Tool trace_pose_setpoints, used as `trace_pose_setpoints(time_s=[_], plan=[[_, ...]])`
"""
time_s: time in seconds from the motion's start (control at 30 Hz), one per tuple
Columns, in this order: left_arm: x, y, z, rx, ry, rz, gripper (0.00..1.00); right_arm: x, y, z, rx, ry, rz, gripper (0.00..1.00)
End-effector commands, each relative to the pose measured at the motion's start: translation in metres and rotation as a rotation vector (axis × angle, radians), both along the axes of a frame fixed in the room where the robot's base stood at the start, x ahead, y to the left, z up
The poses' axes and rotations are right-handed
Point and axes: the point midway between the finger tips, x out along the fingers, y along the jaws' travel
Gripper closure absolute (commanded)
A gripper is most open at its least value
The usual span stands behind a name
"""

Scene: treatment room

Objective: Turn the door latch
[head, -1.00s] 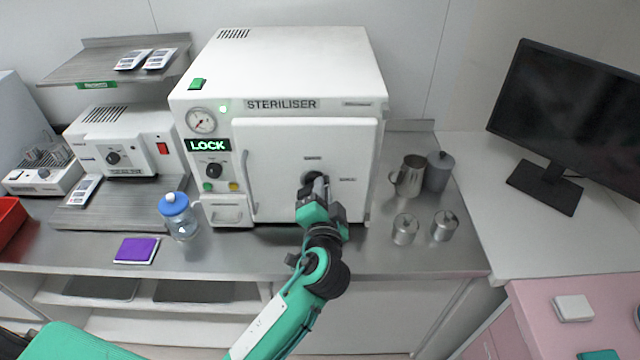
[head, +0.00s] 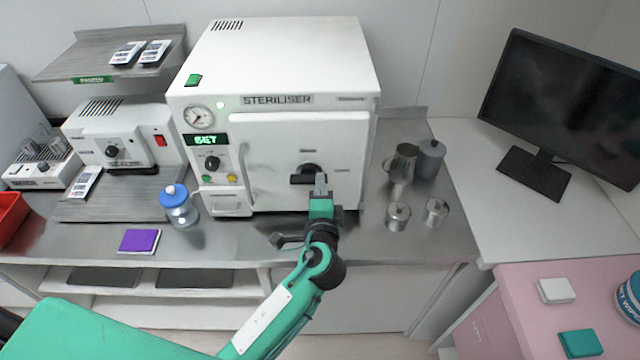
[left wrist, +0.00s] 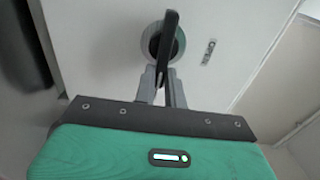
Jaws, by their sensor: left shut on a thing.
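The door latch (head: 303,178) is a black lever on a round hub on the white steriliser door (head: 270,145). In the head view its lever lies about level. My left gripper (head: 320,183) is at the right end of the lever and hides part of it. In the left wrist view the black latch lever (left wrist: 167,35) runs down from its hub between the grey fingers of the left gripper (left wrist: 162,85), which is shut on it. The door sits flush in the steriliser front. My right gripper is in neither view.
A lit display (head: 206,140), gauge (head: 199,117) and knob (head: 212,163) are left of the door. A blue-capped jar (head: 178,208) and purple pad (head: 139,241) stand at left. Metal canisters (head: 398,216) and a jug (head: 401,163) stand at right.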

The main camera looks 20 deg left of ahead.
Motion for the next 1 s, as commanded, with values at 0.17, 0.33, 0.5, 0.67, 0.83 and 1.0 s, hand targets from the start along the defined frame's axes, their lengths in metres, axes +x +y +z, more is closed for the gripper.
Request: trace_pose_setpoints(time_s=[0.17, 0.33, 0.5, 0.67, 0.83, 1.0], plan=[[-0.0002, -0.0004, -0.0011, 0.014, 0.005, -0.001, 1.0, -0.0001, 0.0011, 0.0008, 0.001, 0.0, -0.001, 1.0], [-0.0002, -0.0004, -0.0014, 0.015, 0.005, -0.001, 1.0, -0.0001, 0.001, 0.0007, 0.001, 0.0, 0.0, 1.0], [-0.0002, -0.0004, -0.0015, 0.015, 0.005, -0.001, 0.84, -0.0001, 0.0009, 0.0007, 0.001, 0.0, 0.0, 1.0], [-0.0001, -0.0002, -0.0011, 0.014, 0.005, -0.001, 0.66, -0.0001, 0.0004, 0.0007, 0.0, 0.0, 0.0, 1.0], [-0.0002, -0.0002, -0.0008, 0.013, 0.004, 0.0, 0.66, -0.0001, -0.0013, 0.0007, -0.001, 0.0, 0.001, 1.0], [-0.0082, -0.0029, -0.0025, 0.012, 0.003, -0.001, 0.66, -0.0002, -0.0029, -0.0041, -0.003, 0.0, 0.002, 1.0]])
